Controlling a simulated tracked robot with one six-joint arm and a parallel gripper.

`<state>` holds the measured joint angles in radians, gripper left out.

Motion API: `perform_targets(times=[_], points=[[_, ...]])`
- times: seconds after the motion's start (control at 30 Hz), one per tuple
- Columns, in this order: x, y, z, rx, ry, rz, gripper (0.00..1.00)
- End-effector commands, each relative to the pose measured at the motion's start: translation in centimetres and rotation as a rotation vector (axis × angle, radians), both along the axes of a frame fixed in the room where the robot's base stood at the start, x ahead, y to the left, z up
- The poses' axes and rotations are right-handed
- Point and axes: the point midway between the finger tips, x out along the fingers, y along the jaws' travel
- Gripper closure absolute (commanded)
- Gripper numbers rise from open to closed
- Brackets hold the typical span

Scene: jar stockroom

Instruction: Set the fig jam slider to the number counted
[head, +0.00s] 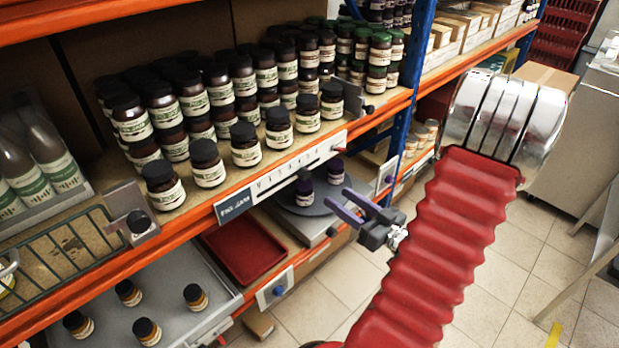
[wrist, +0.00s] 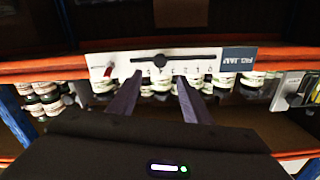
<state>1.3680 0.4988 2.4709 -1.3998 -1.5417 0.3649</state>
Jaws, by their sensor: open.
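The fig jam slider strip is a white plate on the orange shelf edge, with a blue label (head: 236,205) at its left end in the head view. In the wrist view the strip appears upside down, its label (wrist: 238,59) on the right. A dark round knob (wrist: 160,60) sits in the black slot, left of its middle there; the exact number is too small to read. My gripper (head: 353,207) is open and empty, in front of the strip and apart from it. In the wrist view its purple fingers (wrist: 157,92) point toward the strip, one on each side of the knob.
Black-capped jars (head: 245,145) stand in rows on the shelf above the strip; green-capped jars (head: 378,50) are to their right.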

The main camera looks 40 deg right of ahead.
Motion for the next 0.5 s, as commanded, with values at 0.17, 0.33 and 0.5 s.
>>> perform_targets(times=[0.17, 0.33, 0.5], points=[[1.8, 0.1, 0.0, 0.0, 0.0, 0.003, 0.55], [3.6, 0.2, 0.0, 0.0, 0.0, 0.003, 0.55], [5.5, 0.2, 0.0, 0.0, 0.0, 0.003, 0.55]])
